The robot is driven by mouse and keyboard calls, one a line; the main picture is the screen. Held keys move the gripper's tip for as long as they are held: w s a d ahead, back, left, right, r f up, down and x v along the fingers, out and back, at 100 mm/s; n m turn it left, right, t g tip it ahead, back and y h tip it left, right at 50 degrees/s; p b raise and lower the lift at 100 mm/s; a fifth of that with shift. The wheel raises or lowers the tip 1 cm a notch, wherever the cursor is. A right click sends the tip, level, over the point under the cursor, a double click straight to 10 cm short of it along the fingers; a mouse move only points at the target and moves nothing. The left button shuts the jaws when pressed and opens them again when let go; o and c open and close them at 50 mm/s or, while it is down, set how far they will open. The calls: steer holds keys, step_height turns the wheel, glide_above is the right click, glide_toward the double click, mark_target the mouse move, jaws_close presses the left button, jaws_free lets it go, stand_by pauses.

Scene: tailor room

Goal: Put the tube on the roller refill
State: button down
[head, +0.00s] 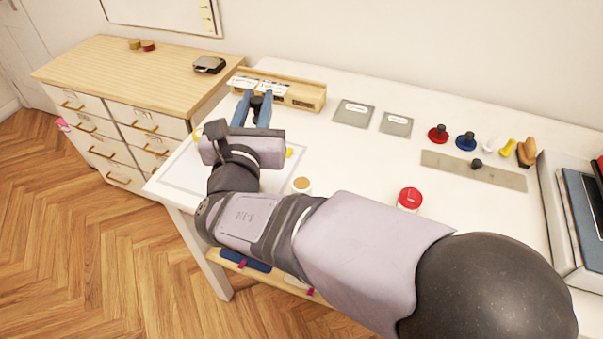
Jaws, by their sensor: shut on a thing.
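My gripper (257,97) is at the far left of the white table, with its blue fingers pointing toward the wooden tray. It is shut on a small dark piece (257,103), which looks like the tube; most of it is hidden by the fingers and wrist. Whether the held piece touches the tray is unclear.
Two grey labelled pads (353,113) lie right of the tray. Red (438,133) and blue (466,140) knobbed pieces stand near a grey strip (445,165). A red-lidded jar (409,199) and a small round cup (301,185) stand near my arm.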

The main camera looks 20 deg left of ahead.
mark_target(302, 183)
steer(key=shift+d+f+m+h, duration=1.3)
steer(key=shift+d+f+h, duration=0.75)
steer(key=shift+d, duration=2.4)
steer(key=shift+t, duration=0.4)
steer(key=shift+s+f, duration=0.1)
steer(key=shift+f, duration=4.95)
steer(key=shift+f, duration=0.2)
steer(key=c, duration=1.5)
jaws_free()
steer(key=shift+c, duration=0.2)
steer(key=shift+r, duration=0.1)
